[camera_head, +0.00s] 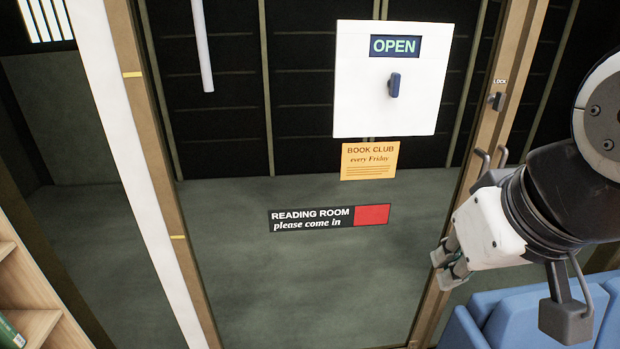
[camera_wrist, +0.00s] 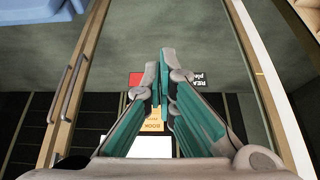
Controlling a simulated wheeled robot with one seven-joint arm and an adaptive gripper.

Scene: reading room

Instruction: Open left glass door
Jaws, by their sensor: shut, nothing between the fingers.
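A glass door (camera_head: 290,265) in a brown frame fills the middle of the head view; it looks closed. Its grey pull handle (camera_head: 482,165) is on the right stile, partly hidden by my arm. In the wrist view, two handle bars (camera_wrist: 72,85) show at left along the stile. My gripper (camera_head: 450,262) is in front of the lower right stile, below the handle and apart from it. In the wrist view, my fingers (camera_wrist: 165,60) are together and empty, pointing at the glass to the side of the handle.
A white panel (camera_head: 350,100) with an OPEN sign and a blue knob is on the door, above orange and black notices. A LOCK fitting (camera_head: 497,101) sits on the right stile. A blue seat (camera_head: 525,318) is at lower right, a wooden shelf (camera_head: 30,320) at lower left.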

